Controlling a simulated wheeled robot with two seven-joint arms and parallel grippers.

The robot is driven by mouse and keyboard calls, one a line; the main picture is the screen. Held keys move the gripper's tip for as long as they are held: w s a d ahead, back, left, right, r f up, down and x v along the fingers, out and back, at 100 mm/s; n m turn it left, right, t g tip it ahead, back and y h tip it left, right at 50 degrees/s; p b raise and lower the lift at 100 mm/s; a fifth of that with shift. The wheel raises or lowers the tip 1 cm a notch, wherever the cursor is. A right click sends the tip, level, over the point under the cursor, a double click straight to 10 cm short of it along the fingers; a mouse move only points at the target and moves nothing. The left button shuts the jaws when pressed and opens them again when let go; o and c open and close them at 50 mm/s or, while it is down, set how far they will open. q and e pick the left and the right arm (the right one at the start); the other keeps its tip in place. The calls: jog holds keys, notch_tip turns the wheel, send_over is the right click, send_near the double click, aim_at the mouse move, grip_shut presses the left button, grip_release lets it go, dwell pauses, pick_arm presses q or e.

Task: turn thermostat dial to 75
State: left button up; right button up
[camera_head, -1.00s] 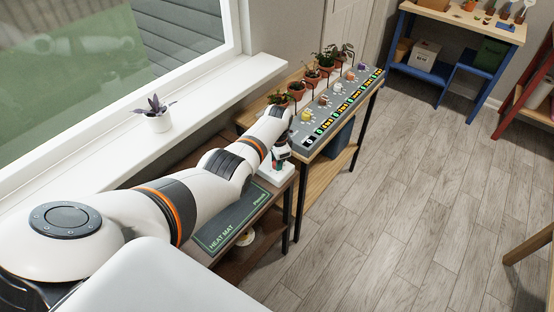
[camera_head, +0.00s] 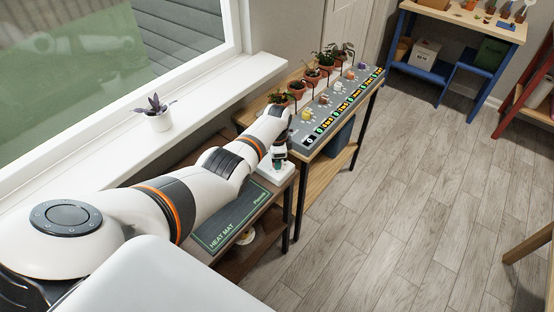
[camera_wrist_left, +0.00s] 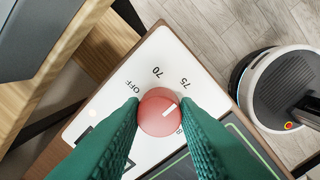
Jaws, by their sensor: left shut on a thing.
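The thermostat is a white panel (camera_wrist_left: 165,62) with a round red dial (camera_wrist_left: 157,118). In the left wrist view its face shows the labels OFF, 70 and 75, and another label partly hidden by a finger. The dial's white mark points up and right, roughly toward the 75. My left gripper (camera_wrist_left: 159,110) is shut on the dial, with one green finger on each side. In the head view the thermostat's white base (camera_head: 270,175) sits at the end of the dark wooden bench, with my left gripper (camera_head: 279,162) down over it. My right gripper is not in view.
A dark heat mat (camera_head: 235,219) lies beside the thermostat. A taller shelf behind it holds a grey labelled tray (camera_head: 318,128) and several potted plants. A small potted plant (camera_head: 156,115) stands on the windowsill. The floor to the right is clear.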

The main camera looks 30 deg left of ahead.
pick_arm(q)
jog(key=o, duration=1)
jog(key=shift+r+p, duration=0.3)
jog(key=shift+r, duration=0.2)
notch_tip(320, 180, up, 4)
jog(key=shift+r+p, duration=0.1)
jog(key=shift+p, duration=0.65)
jog(key=r, duration=0.7)
jog(key=shift+s+d, duration=0.15)
jog(key=shift+s, duration=0.05)
jog(key=shift+f, duration=0.1)
